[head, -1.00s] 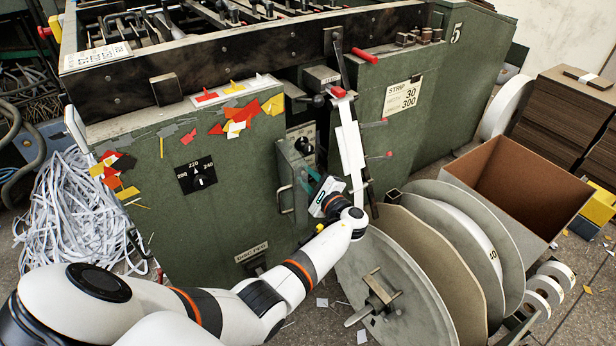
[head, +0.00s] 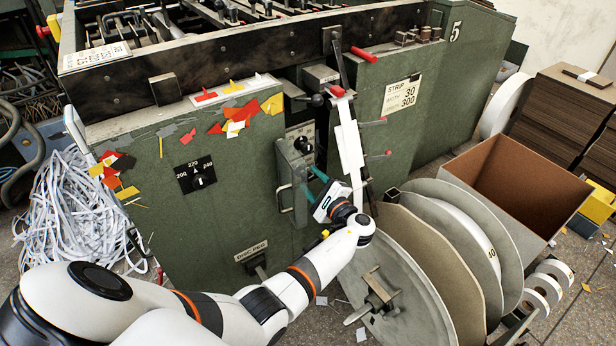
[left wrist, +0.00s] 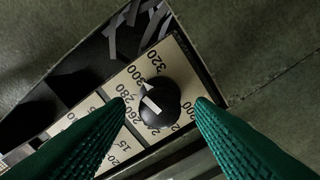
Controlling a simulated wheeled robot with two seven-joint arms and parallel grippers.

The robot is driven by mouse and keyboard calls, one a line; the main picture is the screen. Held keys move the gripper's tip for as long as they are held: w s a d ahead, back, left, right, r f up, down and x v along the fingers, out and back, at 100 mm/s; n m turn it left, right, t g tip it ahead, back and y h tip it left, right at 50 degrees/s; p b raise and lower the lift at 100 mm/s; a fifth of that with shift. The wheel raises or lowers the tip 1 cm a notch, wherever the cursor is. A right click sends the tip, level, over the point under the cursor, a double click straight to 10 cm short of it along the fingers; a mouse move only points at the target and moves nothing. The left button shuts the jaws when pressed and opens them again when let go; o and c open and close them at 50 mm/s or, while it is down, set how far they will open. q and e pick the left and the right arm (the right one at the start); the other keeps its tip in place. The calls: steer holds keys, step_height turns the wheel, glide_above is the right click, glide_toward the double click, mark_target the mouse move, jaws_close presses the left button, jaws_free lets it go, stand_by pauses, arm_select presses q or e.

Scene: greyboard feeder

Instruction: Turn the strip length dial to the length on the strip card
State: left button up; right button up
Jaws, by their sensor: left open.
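The strip card (head: 403,94), a pale card on the green machine front, reads STRIP with 30 and 300. A black round knob (head: 303,145) sits on a small panel; I take it for the strip length dial. In the left wrist view the knob (left wrist: 160,103) sits on a beige scale plate (left wrist: 118,75) with 260, 280, 300 and 320 visible. Its white mark points up-left, toward about 280 to 300; I cannot tell exactly. My left gripper (head: 313,183) is open, its green fingers on either side of the knob in the wrist view, apparently not touching it.
A panel handle (head: 284,198) is close to my left gripper. A lever with a white strip (head: 350,148) and a large reel (head: 393,285) stand to the right.

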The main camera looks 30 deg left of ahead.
arm_select(q)
steer(key=v, duration=0.9)
steer(key=shift+d+p, duration=0.2)
steer(key=shift+p, duration=0.15)
arm_select(e)
steer(key=x, duration=0.3)
steer(key=shift+f, duration=0.35)
arm_select(q)
steer(key=shift+s, duration=0.15)
